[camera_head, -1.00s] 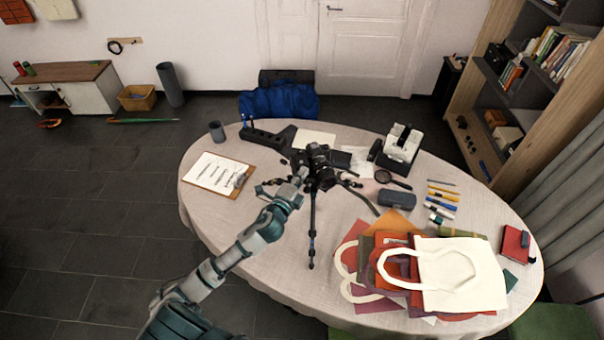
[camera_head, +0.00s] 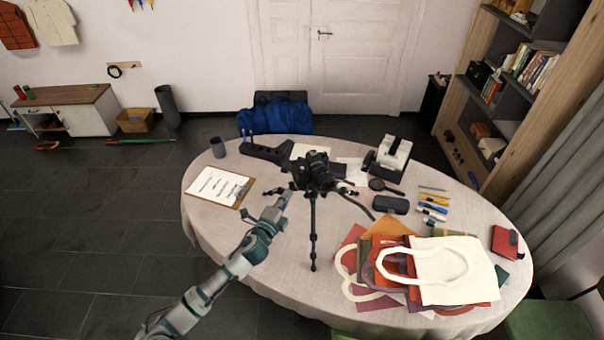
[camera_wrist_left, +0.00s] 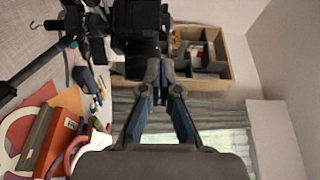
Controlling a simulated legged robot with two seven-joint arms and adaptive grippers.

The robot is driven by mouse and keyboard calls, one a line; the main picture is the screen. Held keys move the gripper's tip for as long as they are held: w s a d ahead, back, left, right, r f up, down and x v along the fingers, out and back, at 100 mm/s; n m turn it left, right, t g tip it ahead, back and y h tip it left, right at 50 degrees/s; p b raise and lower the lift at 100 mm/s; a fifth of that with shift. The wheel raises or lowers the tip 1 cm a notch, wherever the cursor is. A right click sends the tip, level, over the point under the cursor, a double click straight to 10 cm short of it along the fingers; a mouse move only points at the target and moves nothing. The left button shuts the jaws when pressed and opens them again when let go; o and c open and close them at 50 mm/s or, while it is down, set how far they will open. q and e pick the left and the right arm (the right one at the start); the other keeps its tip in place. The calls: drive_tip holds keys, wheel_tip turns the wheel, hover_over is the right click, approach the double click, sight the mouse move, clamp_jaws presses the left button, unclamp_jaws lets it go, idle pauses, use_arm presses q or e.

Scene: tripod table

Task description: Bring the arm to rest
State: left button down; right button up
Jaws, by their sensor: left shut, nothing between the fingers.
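My left gripper (camera_head: 283,199) reaches over the table from the lower left. Its fingertips are just left of and in front of the tripod (camera_head: 313,232). A black camera (camera_head: 320,172) sits on top of the tripod. In the left wrist view, the fingers of my left gripper (camera_wrist_left: 166,86) come together with nothing between them. The camera (camera_wrist_left: 137,25) shows close ahead of them there; I cannot tell whether they touch it. My right gripper is in neither view.
The oval table (camera_head: 230,260) holds a clipboard (camera_head: 215,187), a cup (camera_head: 217,147), pens, a glasses case (camera_head: 391,205) and a pile of tote bags (camera_head: 455,268) at the front right. A bookshelf (camera_head: 520,70) stands at right.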

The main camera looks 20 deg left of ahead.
use_arm(q)
drive_tip(key=s+d+f+n+g+y, duration=0.1)
drive_tip(key=s+d+f+n+g, duration=0.15)
drive_tip(key=s+f+n, duration=0.35)
drive_tip(key=s+d+f+n+g+y, duration=0.1)
drive_tip(key=s+d+f+n+g, duration=0.2)
drive_tip(key=s+f, duration=0.4)
drive_tip(key=s+d+f+n+g+h, duration=0.1)
drive_tip(key=s+d+f+n+g, duration=0.15)
drive_tip(key=s, duration=0.45)
drive_tip(key=s+d+f+n+g+h, duration=0.1)
drive_tip(key=s+f+n+g, duration=0.15)
drive_tip(key=s, duration=0.45)
drive_tip(key=s+d+f+n+g+h, duration=0.15)
drive_tip(key=s+g, duration=0.25)
drive_tip(key=s, duration=0.4)
wheel_tip(320, 180, down, 27)
drive_tip(key=s+d+g+b, duration=0.1)
drive_tip(key=b, duration=0.1)
drive_tip(key=s+a+f+g+y+b, duration=0.1)
drive_tip(key=s+a+f, duration=0.2)
drive_tip(key=s+f, duration=1.5)
drive_tip(key=shift+s+f, duration=0.25)
drive_tip(key=shift+f, duration=0.1)
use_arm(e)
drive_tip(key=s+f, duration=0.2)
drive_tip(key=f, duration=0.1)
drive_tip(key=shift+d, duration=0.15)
